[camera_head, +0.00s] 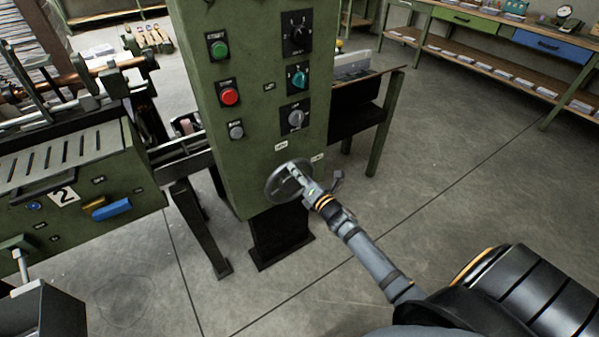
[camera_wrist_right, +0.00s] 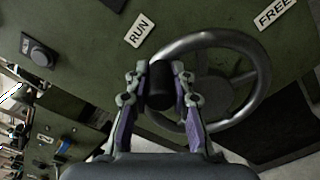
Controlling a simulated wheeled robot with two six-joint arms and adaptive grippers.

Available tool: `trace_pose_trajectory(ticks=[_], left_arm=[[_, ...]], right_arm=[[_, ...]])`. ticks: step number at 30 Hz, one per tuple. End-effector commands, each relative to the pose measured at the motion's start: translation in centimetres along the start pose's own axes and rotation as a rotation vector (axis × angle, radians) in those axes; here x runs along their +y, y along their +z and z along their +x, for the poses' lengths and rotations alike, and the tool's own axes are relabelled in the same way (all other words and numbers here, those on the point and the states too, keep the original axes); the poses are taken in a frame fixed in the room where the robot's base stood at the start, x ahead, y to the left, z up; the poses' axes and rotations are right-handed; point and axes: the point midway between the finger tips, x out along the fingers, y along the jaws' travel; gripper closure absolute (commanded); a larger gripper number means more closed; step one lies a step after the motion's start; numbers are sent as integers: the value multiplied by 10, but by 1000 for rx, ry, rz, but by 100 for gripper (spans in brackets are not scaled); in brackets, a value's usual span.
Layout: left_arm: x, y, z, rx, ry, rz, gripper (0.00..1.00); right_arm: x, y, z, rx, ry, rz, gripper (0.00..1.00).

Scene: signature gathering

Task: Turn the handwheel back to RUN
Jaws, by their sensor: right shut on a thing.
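The handwheel (camera_head: 289,181) is a grey metal spoked wheel low on the front of the green machine cabinet. In the right wrist view the handwheel (camera_wrist_right: 258,60) shows large, with a dark knob or grip (camera_wrist_right: 160,85) on its near side. My right gripper (camera_head: 293,168) reaches it from the lower right; its two fingers (camera_wrist_right: 160,82) are shut on that dark handle. The RUN label (camera_wrist_right: 140,30) is at the upper left of the wheel, and the FREE label (camera_wrist_right: 275,12) at the upper right. The handle sits nearer RUN. My left gripper does not show clearly.
The cabinet panel (camera_head: 262,130) carries a green button (camera_head: 219,49), a red button (camera_head: 229,96) and several rotary knobs above the wheel. A green machine (camera_head: 75,210) marked 2 stands at left. A workbench (camera_head: 500,35) is at the back right. Floor (camera_head: 460,180) to the right is clear.

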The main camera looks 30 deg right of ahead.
Motion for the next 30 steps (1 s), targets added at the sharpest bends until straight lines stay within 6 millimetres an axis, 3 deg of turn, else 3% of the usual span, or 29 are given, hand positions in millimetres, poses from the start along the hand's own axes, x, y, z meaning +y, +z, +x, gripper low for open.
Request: trace_pose_trajectory(ticks=[12, 13, 18, 30], left_arm=[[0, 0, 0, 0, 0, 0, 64], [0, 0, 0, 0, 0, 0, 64], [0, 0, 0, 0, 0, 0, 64], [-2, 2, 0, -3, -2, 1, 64]], right_arm=[[2, 0, 0, -1, 4, 5, 100], [2, 0, 0, -1, 5, 5, 76], [2, 0, 0, -1, 3, 4, 54], [0, -1, -4, 0, 2, 2, 54]])
